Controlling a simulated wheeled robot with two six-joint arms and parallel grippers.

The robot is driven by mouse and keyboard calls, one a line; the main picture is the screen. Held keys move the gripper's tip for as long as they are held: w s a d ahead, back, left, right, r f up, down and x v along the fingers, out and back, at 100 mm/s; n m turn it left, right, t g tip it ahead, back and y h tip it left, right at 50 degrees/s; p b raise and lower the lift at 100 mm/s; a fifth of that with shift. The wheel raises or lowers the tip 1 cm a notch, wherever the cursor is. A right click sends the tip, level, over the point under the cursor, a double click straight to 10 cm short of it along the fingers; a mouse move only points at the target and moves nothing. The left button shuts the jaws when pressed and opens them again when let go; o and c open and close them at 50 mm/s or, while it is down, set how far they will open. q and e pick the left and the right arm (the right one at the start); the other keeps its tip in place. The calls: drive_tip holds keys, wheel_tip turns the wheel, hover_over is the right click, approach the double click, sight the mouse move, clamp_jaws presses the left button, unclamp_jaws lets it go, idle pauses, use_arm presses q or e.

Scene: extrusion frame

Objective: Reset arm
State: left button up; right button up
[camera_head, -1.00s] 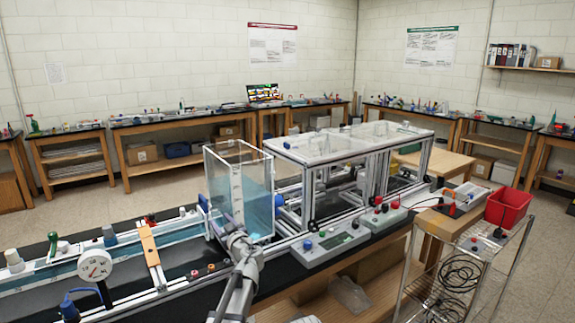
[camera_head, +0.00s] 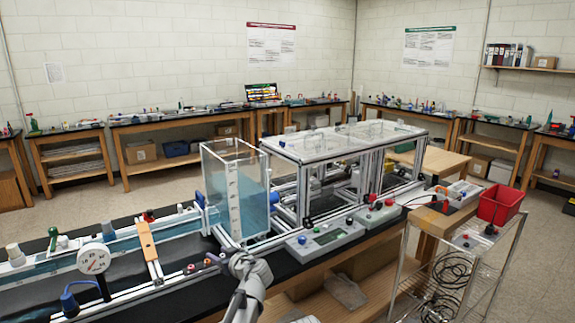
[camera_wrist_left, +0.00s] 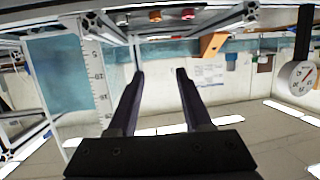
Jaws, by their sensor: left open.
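My left arm comes up from the bottom edge of the head view. Its gripper (camera_head: 222,258) is at the front edge of the bench, in front of the clear water tank (camera_head: 225,180). In the left wrist view the gripper's two dark fingers (camera_wrist_left: 160,74) are spread apart with nothing between them. That view looks upside down, with the blue water and scale of the tank (camera_wrist_left: 75,80) at the left and the white dial gauge (camera_wrist_left: 298,76) at the right. My right gripper is in neither view.
The metal extrusion frame (camera_head: 300,205) stands right of the tank. A grey control box (camera_head: 325,240) sits close to my left arm. The dial gauge (camera_head: 94,259) and orange bar (camera_head: 148,240) are at the left. A wire cart with a red bin (camera_head: 500,204) stands at the right.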

use_arm(q)
drive_tip(key=s+d+f+m+g+h, duration=0.3)
drive_tip(key=s+d+f+m, duration=0.1)
drive_tip(key=s, duration=0.7)
drive_tip(key=s+d+f+m+g+h, duration=0.2)
drive_tip(key=s+d+f+m+g, duration=0.2)
drive_tip(key=s, duration=0.7)
drive_tip(key=s+d+f+m+g+h, duration=0.3)
drive_tip(key=s+d+f, duration=0.4)
drive_tip(key=s, duration=0.4)
drive_tip(key=shift+s+d+f+m+g+h, duration=0.2)
drive_tip(key=shift+s+m+g+h, duration=0.1)
drive_tip(key=shift+m+g, duration=0.2)
drive_tip(key=shift+a, duration=0.15)
